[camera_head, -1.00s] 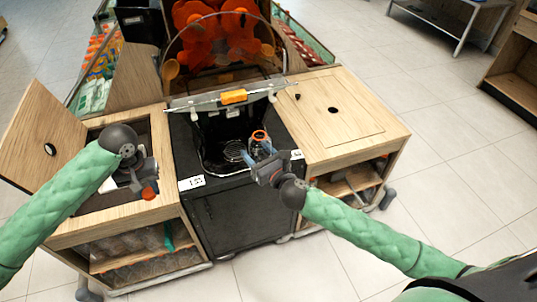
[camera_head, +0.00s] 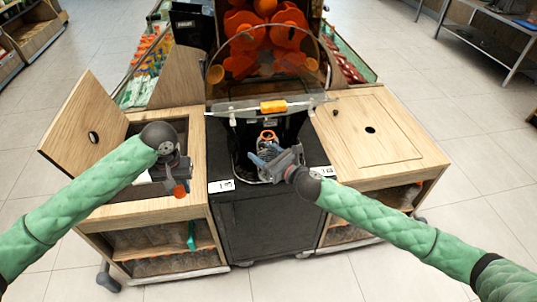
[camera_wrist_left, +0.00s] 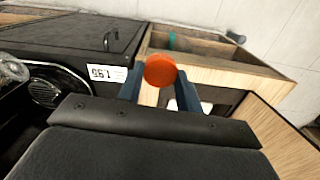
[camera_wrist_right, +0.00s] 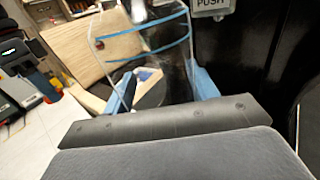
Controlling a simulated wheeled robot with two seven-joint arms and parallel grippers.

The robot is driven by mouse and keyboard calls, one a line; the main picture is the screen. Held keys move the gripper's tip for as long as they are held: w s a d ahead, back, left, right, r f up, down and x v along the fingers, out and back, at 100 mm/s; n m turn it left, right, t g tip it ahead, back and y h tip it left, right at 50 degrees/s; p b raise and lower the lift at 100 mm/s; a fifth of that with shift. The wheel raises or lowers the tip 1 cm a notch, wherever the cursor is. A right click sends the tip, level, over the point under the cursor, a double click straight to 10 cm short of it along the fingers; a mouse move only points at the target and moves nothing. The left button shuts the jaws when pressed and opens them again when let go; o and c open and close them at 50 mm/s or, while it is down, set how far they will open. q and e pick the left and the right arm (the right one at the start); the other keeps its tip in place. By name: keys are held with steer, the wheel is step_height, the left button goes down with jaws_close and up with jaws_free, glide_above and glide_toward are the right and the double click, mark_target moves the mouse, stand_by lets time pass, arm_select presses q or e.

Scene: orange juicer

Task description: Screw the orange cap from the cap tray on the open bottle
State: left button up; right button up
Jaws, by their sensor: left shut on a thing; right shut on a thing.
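My left gripper (camera_head: 178,184) is shut on the orange cap (camera_head: 180,190), above the front of the open left compartment (camera_head: 204,165). The cap (camera_wrist_left: 160,70) is at the fingertips in the left wrist view. My right gripper (camera_head: 266,160) is shut on the clear bottle (camera_head: 267,146) at the black juicer's bay. An orange ring shows around the bottle's top. In the right wrist view the clear bottle (camera_wrist_right: 150,50) stands between the fingers, with blue bands on it. Its mouth is not clear there. The cap and the bottle are well apart.
The juicer's clear cover (camera_head: 262,70), with an orange latch (camera_head: 273,106), is above the bay. A wooden lid (camera_head: 85,125) stands raised at left. The right wooden top (camera_head: 375,130) is clear. Shelves below the left counter hold clear bottles (camera_head: 165,265).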

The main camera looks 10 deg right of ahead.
stand_by(0.6)
